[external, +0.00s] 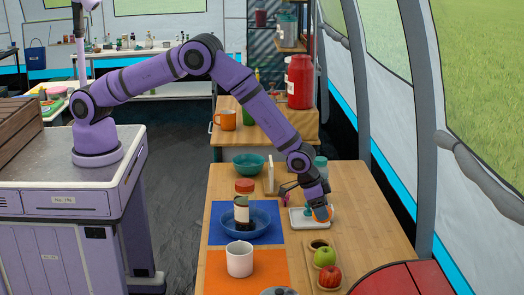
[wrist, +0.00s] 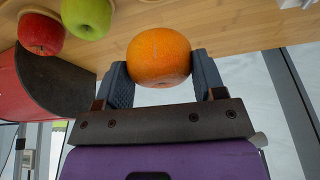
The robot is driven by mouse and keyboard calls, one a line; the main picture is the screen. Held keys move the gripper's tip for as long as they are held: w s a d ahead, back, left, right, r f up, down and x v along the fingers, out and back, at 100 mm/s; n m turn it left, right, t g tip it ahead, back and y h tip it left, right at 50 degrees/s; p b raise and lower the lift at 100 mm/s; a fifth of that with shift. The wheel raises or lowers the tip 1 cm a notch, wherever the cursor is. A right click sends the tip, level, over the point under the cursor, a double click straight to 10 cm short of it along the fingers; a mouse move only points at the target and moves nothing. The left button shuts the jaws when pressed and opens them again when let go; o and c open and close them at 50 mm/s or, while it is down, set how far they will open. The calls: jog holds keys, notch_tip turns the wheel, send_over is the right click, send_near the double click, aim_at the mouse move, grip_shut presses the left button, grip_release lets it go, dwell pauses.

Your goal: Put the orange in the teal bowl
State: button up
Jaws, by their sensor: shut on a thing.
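The orange (wrist: 159,57) sits between the two dark fingers of my gripper (wrist: 160,72) in the wrist view, with a finger against each side. The teal bowl (external: 249,163) stands at the table's far left corner, apart from my gripper, and looks empty.
A white upright board (external: 270,175) stands between the teal bowl and the white tray (external: 297,222). A blue dish (external: 262,231) holding a jar is left of the tray. A white mug (external: 239,259), a green apple (external: 325,257) and a red apple (external: 329,277) are nearer.

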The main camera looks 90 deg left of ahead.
jog(key=r, duration=0.3)
jog(key=a+r, duration=0.1)
jog(key=r, duration=0.1)
jog(key=a+f+n+y, duration=0.15)
jog(key=a+n, duration=0.35)
jog(key=a, duration=1)
jog(key=r+n+g+y, duration=0.1)
jog(key=n+g+y, duration=0.35)
jog(key=n, duration=1.45)
send_over(249, 163)
jog(key=d, duration=0.5)
jog(key=g+h, duration=0.1)
jog(key=g, duration=0.1)
jog(key=shift+t, duration=0.25)
jog(key=shift+d+f, duration=0.15)
jog(key=shift+f, duration=3.55)
jog(key=shift+d+f, duration=0.15)
jog(key=shift+f, duration=3.5)
jog(key=shift+f, duration=0.15)
